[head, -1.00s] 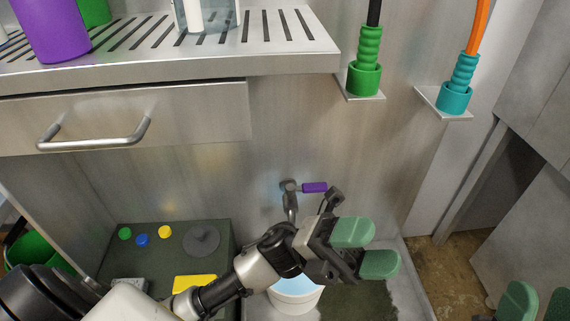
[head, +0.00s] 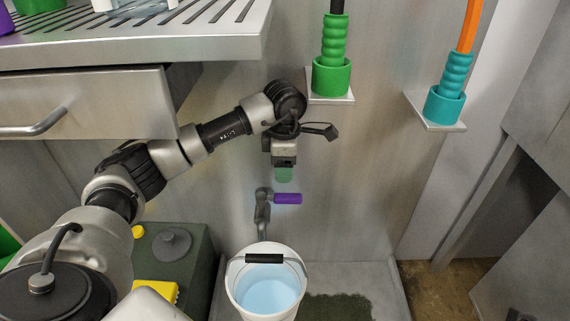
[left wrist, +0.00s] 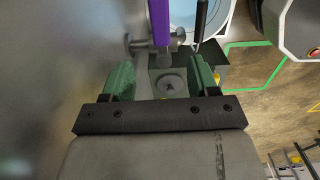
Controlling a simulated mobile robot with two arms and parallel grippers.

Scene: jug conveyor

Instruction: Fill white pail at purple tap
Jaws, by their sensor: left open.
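The white pail (head: 296,301) stands upright on the floor of the bay below the purple-handled tap (head: 288,198), with its handle's black grip across the top. Light blue water (head: 268,291) shows inside. The tap's purple lever points right; I cannot make out a stream. My left gripper (head: 284,174) is just above the tap, pointing down, open and empty. In the left wrist view its green fingers (left wrist: 160,77) are apart, with the purple lever (left wrist: 160,22) just beyond them and part of the pail (left wrist: 187,10) at the top. My right gripper's fingers are out of view.
A slatted steel counter (head: 150,50) with a drawer overhangs my left arm. A dark green box (head: 190,256) stands left of the pail.

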